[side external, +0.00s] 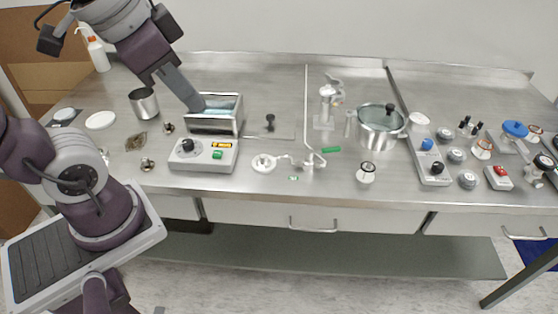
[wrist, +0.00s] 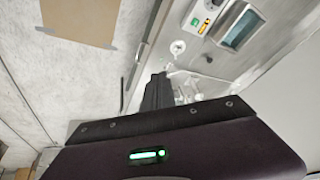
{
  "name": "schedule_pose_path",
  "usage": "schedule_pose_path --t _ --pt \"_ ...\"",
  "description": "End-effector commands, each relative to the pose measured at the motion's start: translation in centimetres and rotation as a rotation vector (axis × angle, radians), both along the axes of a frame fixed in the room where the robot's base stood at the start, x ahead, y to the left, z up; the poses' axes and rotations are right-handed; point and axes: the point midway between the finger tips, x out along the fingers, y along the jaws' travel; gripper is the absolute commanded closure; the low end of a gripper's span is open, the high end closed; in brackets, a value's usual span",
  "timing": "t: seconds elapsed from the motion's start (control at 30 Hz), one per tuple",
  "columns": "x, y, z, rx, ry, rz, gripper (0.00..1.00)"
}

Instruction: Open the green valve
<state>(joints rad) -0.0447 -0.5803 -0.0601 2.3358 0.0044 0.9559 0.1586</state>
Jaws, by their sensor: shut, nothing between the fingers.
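The green valve handle (side external: 330,149) is a short green lever beside a thin metal pipe fitting (side external: 308,162) in the middle of the bench. It lies roughly level in the side view. I cannot make out the green handle clearly in the wrist view. My gripper (side external: 197,104) is shut and empty, to the left of the valve and apart from it. In the side view its fingertips are in front of or above the open metal bath (side external: 213,125). The wrist view shows the dark closed fingers (wrist: 160,76) pointing toward the bench.
A control box (side external: 203,155) with a knob and green button stands in front of the bath. A white round piece (side external: 264,163) sits left of the pipe fitting. A lidded pot (side external: 381,127) stands right of the valve. A metal cup (side external: 144,104) is at the left.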

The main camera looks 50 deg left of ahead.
Motion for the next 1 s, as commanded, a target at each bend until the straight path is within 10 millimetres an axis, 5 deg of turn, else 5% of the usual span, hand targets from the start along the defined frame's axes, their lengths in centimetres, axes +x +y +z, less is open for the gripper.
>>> schedule_pose_path --t 0.13,0.27,0.47,0.57,0.7,0.83,1.0 --pt "-3.0 0.2 -1.8 -0.096 -0.06 0.129 1.0" --pt "-0.7 0.2 0.0 -0.167 -0.022 0.227 1.0" --pt "12.5 1.0 4.4 -0.341 0.166 0.574 1.0" --pt "19.7 1.9 3.5 -0.387 0.257 0.756 1.0" --pt "28.1 2.8 -1.4 -0.401 0.369 0.983 1.0" --pt "32.5 2.9 -6.9 -0.378 0.439 1.126 1.0" --pt "34.3 2.7 -10.8 -0.353 0.48 1.201 1.0"
